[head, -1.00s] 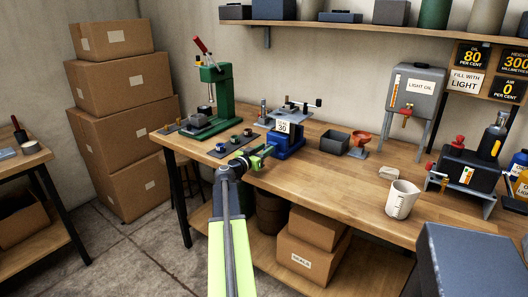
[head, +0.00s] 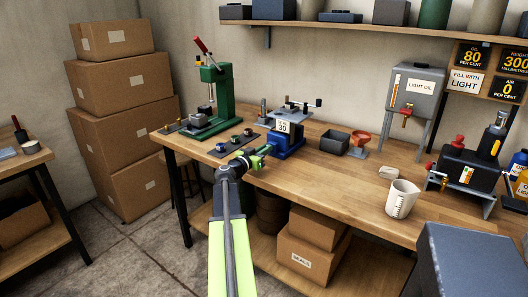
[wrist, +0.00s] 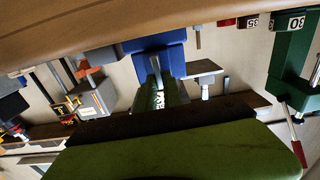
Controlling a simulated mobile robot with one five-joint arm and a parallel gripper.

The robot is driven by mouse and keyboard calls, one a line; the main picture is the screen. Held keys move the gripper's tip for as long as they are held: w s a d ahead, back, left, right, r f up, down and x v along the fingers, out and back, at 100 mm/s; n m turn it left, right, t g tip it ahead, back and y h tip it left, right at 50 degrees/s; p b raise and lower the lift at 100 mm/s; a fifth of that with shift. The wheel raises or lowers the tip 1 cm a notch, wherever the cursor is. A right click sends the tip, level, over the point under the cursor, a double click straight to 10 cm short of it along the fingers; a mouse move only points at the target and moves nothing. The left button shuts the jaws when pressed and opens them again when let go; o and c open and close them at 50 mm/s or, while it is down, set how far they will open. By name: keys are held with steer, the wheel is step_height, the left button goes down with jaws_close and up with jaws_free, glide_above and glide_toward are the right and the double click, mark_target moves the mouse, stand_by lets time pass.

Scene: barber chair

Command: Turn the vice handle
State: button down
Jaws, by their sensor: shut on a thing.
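The blue vice (head: 289,146) stands at the front edge of the workbench, with a white card reading 30 on it. It also shows upside down in the wrist view (wrist: 158,58). My green gripper (head: 262,153) is at the vice's front left side, shut on the vice handle. The gripper and arm hide most of the handle, so its exact angle cannot be told. In the wrist view, my gripper's fingers (wrist: 165,96) reach towards the vice body.
Boxes lie below.

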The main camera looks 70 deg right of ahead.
steer(key=n, duration=0.4)
steer(key=shift+w+d, duration=0.25)
steer(key=shift+w, duration=0.15)
steer(key=shift+w+f+n, duration=0.1)
steer(key=shift+n, duration=1.05)
steer(key=shift+w+f+n, duration=0.1)
steer(key=shift+n, duration=1.05)
steer(key=c, duration=1.5)
jaws_free()
steer(key=shift+d+f, duration=0.1)
steer(key=shift+a, duration=0.25)
steer(key=v, duration=1.7)
